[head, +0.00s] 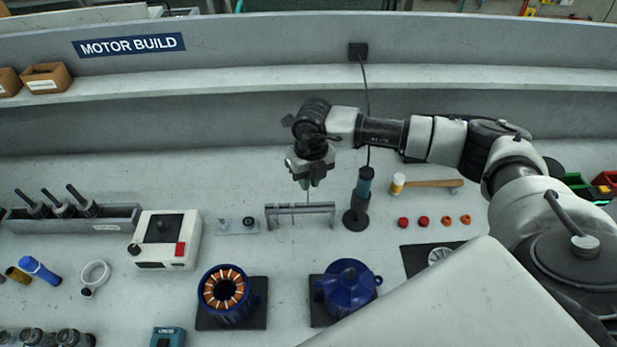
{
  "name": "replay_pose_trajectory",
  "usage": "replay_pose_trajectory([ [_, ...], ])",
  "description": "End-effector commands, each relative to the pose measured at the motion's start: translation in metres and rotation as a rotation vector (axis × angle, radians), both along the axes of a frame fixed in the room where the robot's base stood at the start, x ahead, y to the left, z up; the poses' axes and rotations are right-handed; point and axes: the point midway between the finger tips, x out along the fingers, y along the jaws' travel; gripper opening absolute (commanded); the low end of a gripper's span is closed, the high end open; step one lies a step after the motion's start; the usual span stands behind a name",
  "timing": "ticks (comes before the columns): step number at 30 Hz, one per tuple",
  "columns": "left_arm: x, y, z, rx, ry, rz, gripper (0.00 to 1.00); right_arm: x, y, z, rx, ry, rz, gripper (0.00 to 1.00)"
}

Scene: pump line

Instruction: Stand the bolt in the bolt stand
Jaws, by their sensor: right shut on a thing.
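My right gripper (309,178) points down over the middle of the bench, shut on a thin bolt (308,193) that hangs below the fingertips. Most of the bolt is hidden by the fingers. Just below it in the picture is a grey, bridge-like frame (300,209), which looks like the bolt stand. The bolt's tip appears above or behind the frame's top bar; I cannot tell if they touch. A thin upright rod shows under the bar. My left gripper is not in view.
A small plate (230,227) with round parts lies left of the frame. A blue-handled tool on a black base (355,220) stands close to its right. In front are a copper-wound stator (226,292) and a blue housing (348,285). A mallet (430,184) lies right.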

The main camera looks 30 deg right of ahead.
Motion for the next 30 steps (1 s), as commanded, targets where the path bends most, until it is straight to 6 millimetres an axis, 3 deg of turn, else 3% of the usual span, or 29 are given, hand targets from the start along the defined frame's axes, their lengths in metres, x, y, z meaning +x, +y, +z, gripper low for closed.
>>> replay_pose_trajectory([
  [30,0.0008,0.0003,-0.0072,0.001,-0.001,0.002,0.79,-0.0002,0.0007,-0.0050,0.000,0.001,0.000,0.00],
])
